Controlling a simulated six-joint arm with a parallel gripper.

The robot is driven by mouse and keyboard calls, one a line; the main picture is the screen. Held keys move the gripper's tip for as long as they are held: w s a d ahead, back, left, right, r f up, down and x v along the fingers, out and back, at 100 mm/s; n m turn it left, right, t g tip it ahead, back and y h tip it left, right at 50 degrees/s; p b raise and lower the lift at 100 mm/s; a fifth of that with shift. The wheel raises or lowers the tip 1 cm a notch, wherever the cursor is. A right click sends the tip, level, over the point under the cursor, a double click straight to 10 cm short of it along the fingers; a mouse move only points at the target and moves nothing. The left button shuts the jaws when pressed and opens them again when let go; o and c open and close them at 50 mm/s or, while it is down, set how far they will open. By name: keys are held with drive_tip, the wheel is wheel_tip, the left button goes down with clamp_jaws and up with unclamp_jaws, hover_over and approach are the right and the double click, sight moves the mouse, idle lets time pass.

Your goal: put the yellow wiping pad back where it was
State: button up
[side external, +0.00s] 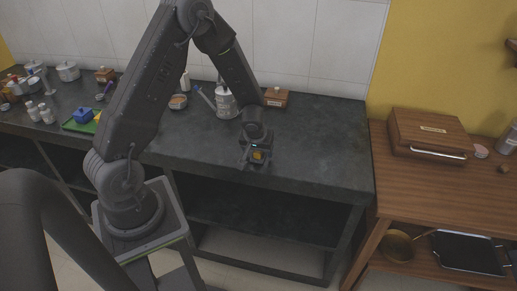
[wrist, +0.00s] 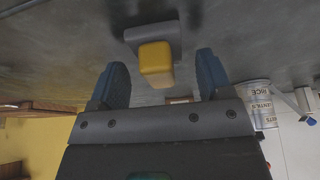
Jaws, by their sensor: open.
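The yellow pad (wrist: 156,58) shows in the wrist view as a small rounded yellow block against a grey block (wrist: 172,34) over the dark counter. My gripper (wrist: 161,78) is open, with one blue-grey finger on each side of the pad's near end and gaps between. I cannot tell how deep the pad sits between the fingers. The grey block is hard to make out there.
A steel canister (side external: 225,101) and a wooden box (side external: 276,98) stand behind my gripper; the labelled canister also shows in the wrist view (wrist: 262,105). A green tray (side external: 76,126) with a blue block (side external: 82,115) lies left. The dark counter (side external: 325,145) is clear at right.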

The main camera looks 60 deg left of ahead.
drive_tip(key=shift+r, duration=0.1)
drive_tip(key=v, duration=1.3)
drive_tip(key=s+d+r+m+t+h, duration=0.2)
drive_tip(key=s+d+r+m, duration=0.7)
drive_tip(key=s+d+r, duration=0.5)
wheel_tip(320, 180, up, 2)
drive_tip(key=shift+s+r+h, duration=0.1)
drive_tip(key=shift+s+h, duration=0.5)
drive_tip(key=shift+s, duration=0.1)
drive_tip(key=shift+d, duration=0.1)
